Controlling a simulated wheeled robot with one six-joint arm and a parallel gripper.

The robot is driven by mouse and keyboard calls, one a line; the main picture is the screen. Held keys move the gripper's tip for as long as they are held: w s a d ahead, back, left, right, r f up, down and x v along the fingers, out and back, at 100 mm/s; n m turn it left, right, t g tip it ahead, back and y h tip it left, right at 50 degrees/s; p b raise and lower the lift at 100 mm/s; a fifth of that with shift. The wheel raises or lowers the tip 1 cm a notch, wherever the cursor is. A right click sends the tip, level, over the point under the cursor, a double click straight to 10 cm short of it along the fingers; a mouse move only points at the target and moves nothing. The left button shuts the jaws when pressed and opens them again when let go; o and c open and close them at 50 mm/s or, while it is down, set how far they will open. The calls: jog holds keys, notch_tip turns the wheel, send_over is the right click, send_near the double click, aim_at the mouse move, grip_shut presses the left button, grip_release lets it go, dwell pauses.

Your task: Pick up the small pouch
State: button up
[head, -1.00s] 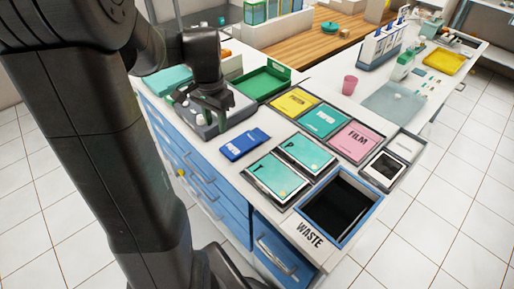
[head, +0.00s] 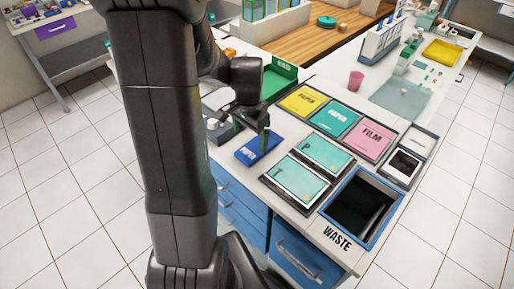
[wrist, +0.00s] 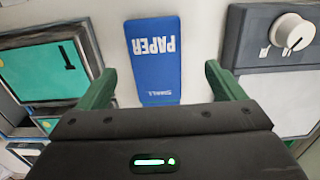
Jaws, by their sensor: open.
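The small pouch (head: 259,148) is a flat blue packet lying on the white counter, left of the teal pouches. In the wrist view the blue pouch (wrist: 155,60) reads "PAPER" and "SMALL" and lies ahead of the fingers, roughly centred between them. My gripper (head: 250,133) is above the near part of the counter, over the pouch's left side in the head view. In the wrist view my gripper (wrist: 160,88) shows its two green fingers spread apart with nothing between them but counter and the pouch's end.
Teal pouches in trays (head: 296,180) lie just right of the blue pouch. A grey device with a white knob (wrist: 291,32) stands on its other side. A green tray (head: 280,78) is behind. The black-lined waste bin (head: 334,232) is at the front right.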

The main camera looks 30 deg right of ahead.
aim_at(253, 149)
jog(key=shift+s+d+f+p, duration=0.1)
jog(key=shift+d+f, duration=0.05)
jog(key=shift+f, duration=0.65)
jog(key=shift+s+d+f+p, duration=0.1)
jog(key=shift+d+f, duration=0.05)
jog(key=shift+f, duration=0.7)
jog(key=shift+d+f+p, duration=0.1)
jog(key=shift+d+f, duration=0.05)
jog(key=shift+f, duration=0.65)
jog(key=c, duration=1.1)
